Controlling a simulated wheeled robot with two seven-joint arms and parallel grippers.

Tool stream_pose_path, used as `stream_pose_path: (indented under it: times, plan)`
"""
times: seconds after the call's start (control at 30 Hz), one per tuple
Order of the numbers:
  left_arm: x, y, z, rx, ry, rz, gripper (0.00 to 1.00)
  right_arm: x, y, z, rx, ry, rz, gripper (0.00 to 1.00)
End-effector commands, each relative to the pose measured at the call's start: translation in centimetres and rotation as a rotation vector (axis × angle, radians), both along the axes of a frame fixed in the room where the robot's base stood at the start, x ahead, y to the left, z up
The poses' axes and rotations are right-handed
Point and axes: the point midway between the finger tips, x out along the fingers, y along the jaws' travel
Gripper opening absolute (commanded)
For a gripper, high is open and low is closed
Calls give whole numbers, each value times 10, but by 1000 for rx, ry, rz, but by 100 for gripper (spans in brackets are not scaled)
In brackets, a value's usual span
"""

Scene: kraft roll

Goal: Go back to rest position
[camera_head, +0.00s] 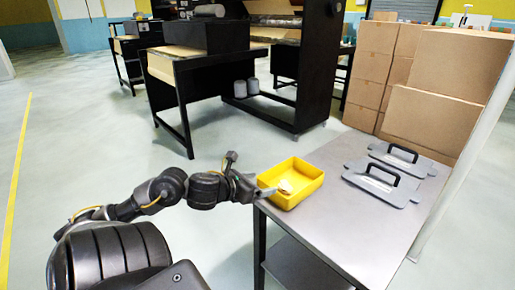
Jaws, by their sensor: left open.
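My left arm comes in from the lower left and reaches toward the front left corner of a grey table (340,222). My left gripper (266,191) is at its end, open, beside the left side of a yellow bin (312,188). The gap between its fingers is small and hard to make out in the picture. A small pale item (285,187) lies inside the bin. Whether the gripper touches the bin cannot be told. My right gripper is not in view.
Two grey plates with black handles (381,183) (402,160) lie on the table right of the bin. Stacked cardboard boxes (445,110) stand behind the table. A black workbench (190,75) stands further back. Open floor lies left of the table.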

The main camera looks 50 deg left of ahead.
Motion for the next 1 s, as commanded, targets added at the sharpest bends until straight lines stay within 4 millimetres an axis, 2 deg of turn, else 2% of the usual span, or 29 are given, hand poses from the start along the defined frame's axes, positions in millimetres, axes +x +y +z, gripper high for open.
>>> stream_pose_path:
  times: [0.3, 0.73, 0.87, 1.0]
  plan:
    - [-3, 0, 2, 1, 0, -1, 77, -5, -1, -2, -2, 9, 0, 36]
    - [-3, 0, 6, 1, -1, 0, 77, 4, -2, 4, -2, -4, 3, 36]
    - [-3, 0, 36, 2, -1, -1, 77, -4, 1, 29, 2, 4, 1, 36]
    - [-3, 0, 94, 2, -1, -1, 77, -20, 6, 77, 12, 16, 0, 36]
